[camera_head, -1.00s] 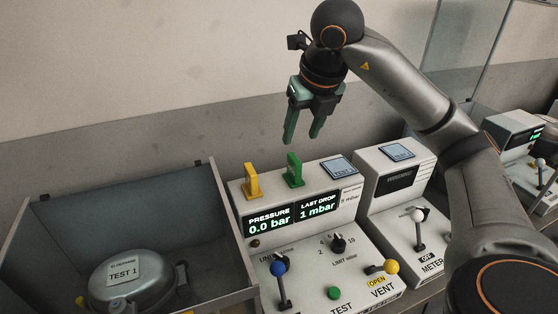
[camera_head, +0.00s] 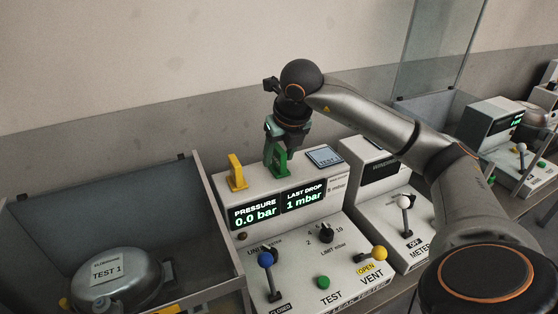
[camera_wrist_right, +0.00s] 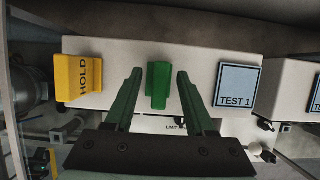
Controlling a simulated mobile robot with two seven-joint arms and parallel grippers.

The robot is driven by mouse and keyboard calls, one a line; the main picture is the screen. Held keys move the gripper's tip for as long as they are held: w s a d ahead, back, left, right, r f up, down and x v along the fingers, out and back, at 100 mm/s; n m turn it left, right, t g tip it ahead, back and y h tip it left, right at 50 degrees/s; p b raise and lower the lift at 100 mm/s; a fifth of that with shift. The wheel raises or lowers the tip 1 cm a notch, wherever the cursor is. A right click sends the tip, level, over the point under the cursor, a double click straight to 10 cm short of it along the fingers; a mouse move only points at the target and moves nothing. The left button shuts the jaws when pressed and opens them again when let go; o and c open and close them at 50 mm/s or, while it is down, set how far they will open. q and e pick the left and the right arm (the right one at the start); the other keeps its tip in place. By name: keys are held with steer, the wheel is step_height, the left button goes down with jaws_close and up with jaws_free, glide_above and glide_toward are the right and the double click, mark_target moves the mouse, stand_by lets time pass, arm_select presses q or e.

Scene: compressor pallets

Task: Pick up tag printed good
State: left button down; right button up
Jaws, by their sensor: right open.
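A green tag (camera_head: 279,161) stands on top of the pressure tester (camera_head: 325,195), to the right of a yellow tag (camera_head: 237,172). No print can be read on the green tag. It also shows in the right wrist view (camera_wrist_right: 158,86), between my fingers. My right gripper (camera_head: 282,143) is over the green tag, with a finger on either side. In the right wrist view, my right gripper (camera_wrist_right: 160,73) is open, with a gap on both sides of the tag. The yellow tag (camera_wrist_right: 88,78) reads HOLD there. My left gripper is not in view.
A blue TEST 1 plate (camera_head: 324,156) lies right of the green tag on the tester top. A grey bin with a round TEST 1 compressor (camera_head: 118,277) is at left. The meter box (camera_head: 385,180) stands at right, levers in front.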

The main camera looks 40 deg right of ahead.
steer(key=shift+c, duration=0.3)
jaws_close()
stand_by(0.4)
